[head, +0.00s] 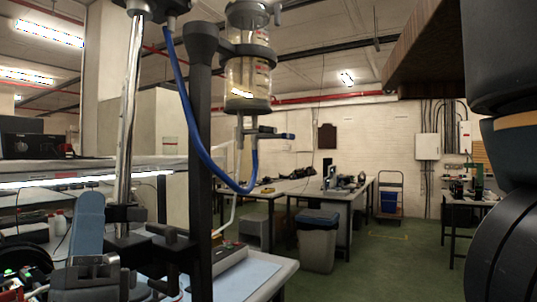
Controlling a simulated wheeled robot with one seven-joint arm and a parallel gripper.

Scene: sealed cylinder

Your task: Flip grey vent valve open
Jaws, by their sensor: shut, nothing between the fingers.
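A clear sealed cylinder (248,80) with metal end caps and red markings is clamped upright to a dark post (200,150). Small valve fittings (262,131) hang below it, with a dark body and a bluish lever end pointing right. A blue hose (190,125) loops down from the upper left and up to the lower fittings. My gripper is not in view.
A chrome column (130,110) stands left of the post. A bench (245,275) with a blue-grey upright part (88,225) is at lower left. Dark links of my arm fill the right edge. A grey bin (318,245) and worktables stand behind; green floor is open at centre right.

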